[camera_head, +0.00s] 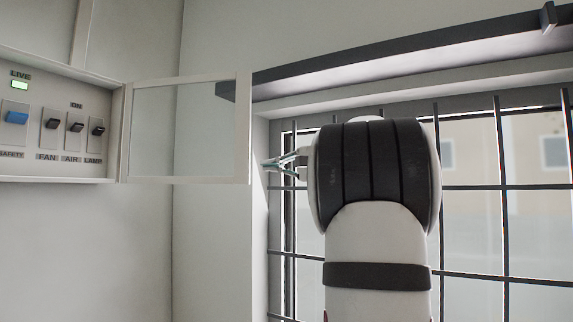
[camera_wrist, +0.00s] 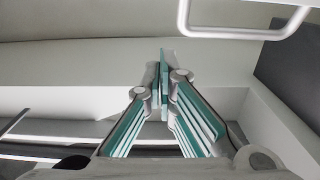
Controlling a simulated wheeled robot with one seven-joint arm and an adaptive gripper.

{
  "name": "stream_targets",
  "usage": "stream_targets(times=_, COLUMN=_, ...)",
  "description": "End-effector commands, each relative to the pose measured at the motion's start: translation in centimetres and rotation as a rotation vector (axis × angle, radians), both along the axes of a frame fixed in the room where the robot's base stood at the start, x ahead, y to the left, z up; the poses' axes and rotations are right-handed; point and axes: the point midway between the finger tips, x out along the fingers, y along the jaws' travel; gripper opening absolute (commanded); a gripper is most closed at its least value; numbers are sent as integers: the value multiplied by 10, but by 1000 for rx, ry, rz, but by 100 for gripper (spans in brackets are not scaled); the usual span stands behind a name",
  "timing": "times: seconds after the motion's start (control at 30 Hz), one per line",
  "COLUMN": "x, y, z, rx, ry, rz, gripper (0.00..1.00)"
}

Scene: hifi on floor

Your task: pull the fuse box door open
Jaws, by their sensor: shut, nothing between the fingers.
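The fuse box (camera_head: 60,125) is on the wall at the left in the head view, with its switches in plain sight. Its glazed door (camera_head: 183,130) is hinged at the box's right side and stands swung out to the right. My gripper (camera_head: 268,165) is just right of the door's free edge, with its fingers pointing left. In the wrist view the fingertips (camera_wrist: 163,58) are together with nothing between them. A pale, rounded bar (camera_wrist: 240,32), perhaps the door's frame or handle, shows at the top right there, apart from the fingertips.
A barred window (camera_head: 480,200) fills the right side behind my arm. A dark shelf or rail (camera_head: 400,58) runs above it. The wall (camera_head: 85,250) below the fuse box is clear.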

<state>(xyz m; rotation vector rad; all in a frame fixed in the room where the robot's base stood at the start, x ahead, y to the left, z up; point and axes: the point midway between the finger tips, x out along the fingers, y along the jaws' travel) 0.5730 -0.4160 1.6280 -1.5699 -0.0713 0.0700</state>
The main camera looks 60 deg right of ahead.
Motion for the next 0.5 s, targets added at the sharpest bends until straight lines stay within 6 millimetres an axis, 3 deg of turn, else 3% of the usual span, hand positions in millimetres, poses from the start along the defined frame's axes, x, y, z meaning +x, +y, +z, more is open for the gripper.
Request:
stream_targets(times=0.17, x=33, y=5, z=1, rx=1, ry=0, rz=3, gripper=0)
stream_targets(times=0.3, x=20, y=24, z=2, rx=0, ry=0, rz=0, gripper=0)
stream_targets(times=0.5, x=14, y=37, z=1, rx=1, ry=1, rz=0, gripper=0)
